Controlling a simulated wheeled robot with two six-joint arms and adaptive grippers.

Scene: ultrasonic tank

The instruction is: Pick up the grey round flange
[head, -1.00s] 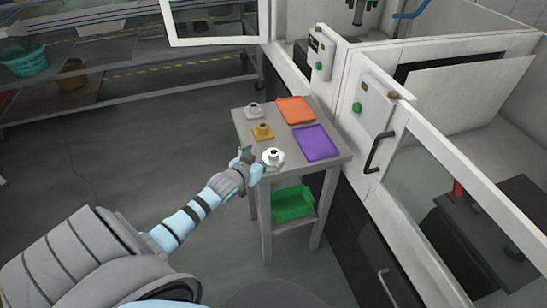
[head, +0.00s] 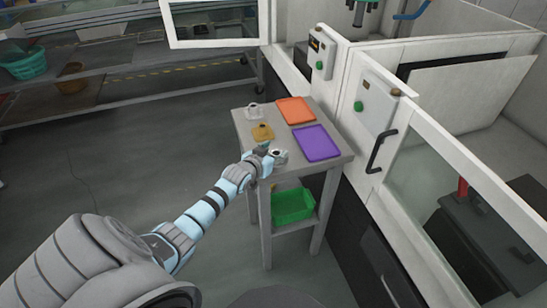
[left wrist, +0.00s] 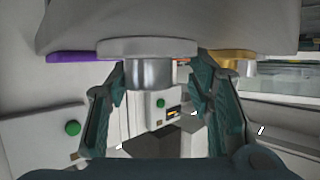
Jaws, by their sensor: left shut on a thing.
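The grey round flange (head: 280,156) is at the near left part of the small table, partly hidden by my left gripper (head: 270,158). In the left wrist view the flange (left wrist: 148,71) shows as a wide disc with a shiny cylinder, upside down in the picture, between the two teal fingers. My left gripper is shut on it. I cannot tell whether the flange touches the table top. My right gripper is not in view.
The grey table (head: 240,119) also bears a gold part (head: 262,132), a light grey part (head: 254,111), an orange tray (head: 295,110) and a purple tray (head: 316,143). A green bin (head: 292,206) sits on the lower shelf. The machine with its door handle (head: 375,152) stands close on the right.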

